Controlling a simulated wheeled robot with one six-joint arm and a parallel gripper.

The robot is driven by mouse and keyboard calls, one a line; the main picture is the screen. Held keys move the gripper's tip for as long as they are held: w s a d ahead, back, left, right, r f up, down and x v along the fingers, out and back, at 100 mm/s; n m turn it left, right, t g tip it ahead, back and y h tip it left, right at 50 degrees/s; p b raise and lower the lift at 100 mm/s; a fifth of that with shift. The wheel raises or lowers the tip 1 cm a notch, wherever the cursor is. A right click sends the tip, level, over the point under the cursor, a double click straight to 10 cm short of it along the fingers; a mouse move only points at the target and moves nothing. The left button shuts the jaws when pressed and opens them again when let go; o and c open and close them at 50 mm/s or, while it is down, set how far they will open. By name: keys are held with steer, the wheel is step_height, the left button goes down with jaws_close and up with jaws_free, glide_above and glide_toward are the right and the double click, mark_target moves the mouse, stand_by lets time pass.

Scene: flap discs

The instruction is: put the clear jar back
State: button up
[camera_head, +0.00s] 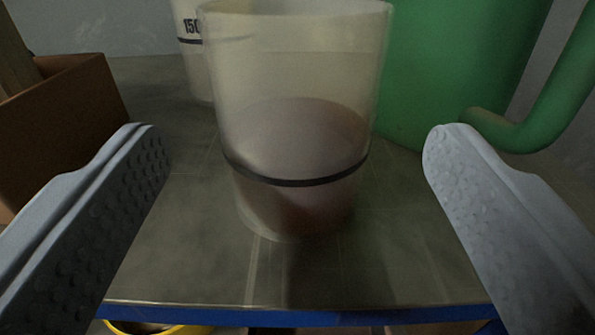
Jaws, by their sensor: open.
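The clear jar (300,75) stands upright on a grey surface (180,255) in the middle of the view. It is translucent, with brownish contents in its lower part and a dark band around it. My gripper (292,140) is open, with one finger to the left of the jar and one to the right. Both fingers are apart from the jar, with a gap on each side. Nothing is held between them.
A second translucent container (190,50) marked "150" stands behind, on the left. A large green vessel (440,70) with a handle is close behind on the right. A brown box (65,120) sits at left. The surface has a blue front edge (290,317); something yellow (160,328) shows below.

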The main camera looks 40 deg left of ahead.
steer(key=shift+v, duration=2.4)
steer(key=s+a+r+m+t+h, duration=0.15)
steer(key=s+r+h, duration=0.3)
steer(key=r, duration=0.75)
steer(key=s+a+r+m+t+h, duration=0.1)
steer(key=s+r+m+t+h, duration=0.3)
steer(key=r, duration=0.7)
steer(key=s+a+r+m+g+h, duration=0.1)
steer(key=s+r, duration=0.3)
steer(key=s, duration=0.6)
steer(key=s+a+r+g+h, duration=0.1)
steer(key=s+a+r, duration=0.2)
steer(key=s, duration=0.7)
step_height(320, 180, up, 3)
steer(key=shift+a+f+m+g, duration=0.2)
steer(key=shift+a+m+g, duration=0.15)
